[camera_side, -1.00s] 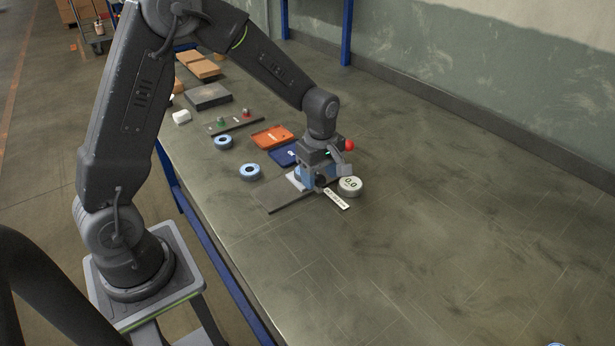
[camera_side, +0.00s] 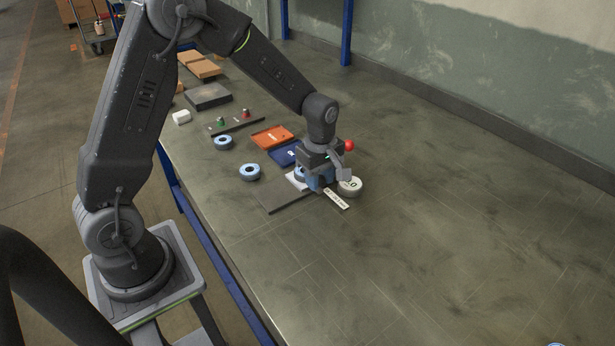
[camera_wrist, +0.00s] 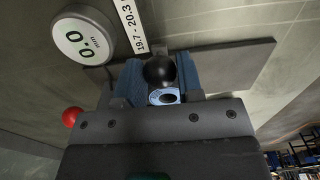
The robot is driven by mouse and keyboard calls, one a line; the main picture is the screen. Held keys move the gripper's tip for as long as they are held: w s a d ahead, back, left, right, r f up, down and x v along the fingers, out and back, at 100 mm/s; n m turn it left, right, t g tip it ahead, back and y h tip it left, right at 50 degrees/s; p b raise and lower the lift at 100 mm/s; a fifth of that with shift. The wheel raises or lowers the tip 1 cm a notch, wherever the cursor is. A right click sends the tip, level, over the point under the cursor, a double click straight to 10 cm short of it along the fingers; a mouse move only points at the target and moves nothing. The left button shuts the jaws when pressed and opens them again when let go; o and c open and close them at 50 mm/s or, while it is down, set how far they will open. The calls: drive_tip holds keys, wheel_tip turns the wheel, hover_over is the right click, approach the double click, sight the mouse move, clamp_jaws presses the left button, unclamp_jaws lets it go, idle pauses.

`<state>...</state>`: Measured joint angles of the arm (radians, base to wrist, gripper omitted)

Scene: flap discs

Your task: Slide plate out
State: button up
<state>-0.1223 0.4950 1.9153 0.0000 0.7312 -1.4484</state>
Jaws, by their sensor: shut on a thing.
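A flat dark grey plate (camera_side: 283,197) lies on the bench under my gripper; it also shows in the wrist view (camera_wrist: 238,66). Whether the knob is fixed to the plate is hidden. A round gauge (camera_wrist: 81,40) reading 0.0 mm stands beside the plate.
A label strip reading 19.7 - 20.3 (camera_wrist: 130,24) lies by the gauge.

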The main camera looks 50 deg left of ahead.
drive_tip(key=shift+s, duration=4.15)
drive_tip(key=o, duration=0.7)
drive_tip(key=shift+r, duration=4)
